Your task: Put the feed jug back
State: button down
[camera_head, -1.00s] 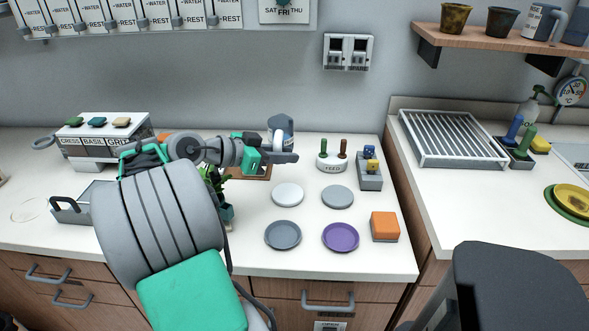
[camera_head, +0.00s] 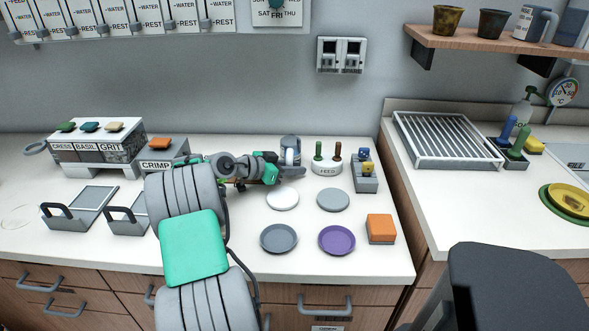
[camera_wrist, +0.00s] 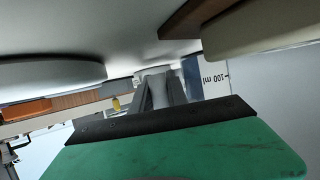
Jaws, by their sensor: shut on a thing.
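The feed jug (camera_head: 290,144) is a grey-blue jug at the back of the counter, left of the round white FEED holder (camera_head: 327,167). My gripper (camera_head: 293,172) is at its front, low over the counter. In the wrist view the jaws (camera_wrist: 160,88) are closed around the pale handle, and the jug's wall with a "100 ml" mark (camera_wrist: 215,77) is beside them. The picture there is upside down. The jug looks upright; I cannot tell whether its base touches the surface below. My arm hides part of the area to its left.
A white saucer (camera_head: 282,199), grey plates (camera_head: 279,238), a purple plate (camera_head: 337,240) and an orange block (camera_head: 381,227) lie in front. A grey holder (camera_head: 366,184) stands at right. The CRIMP box (camera_head: 158,163) is left. Shelf (camera_head: 500,41) holds pots.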

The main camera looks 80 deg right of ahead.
jog(key=shift+f, duration=0.15)
jog(key=c, duration=1.3)
grip_release()
jog(key=shift+w+a+r, duration=0.15)
jog(key=shift+r, duration=0.25)
jog(key=v, duration=1.1)
jog(key=shift+w+a, duration=0.2)
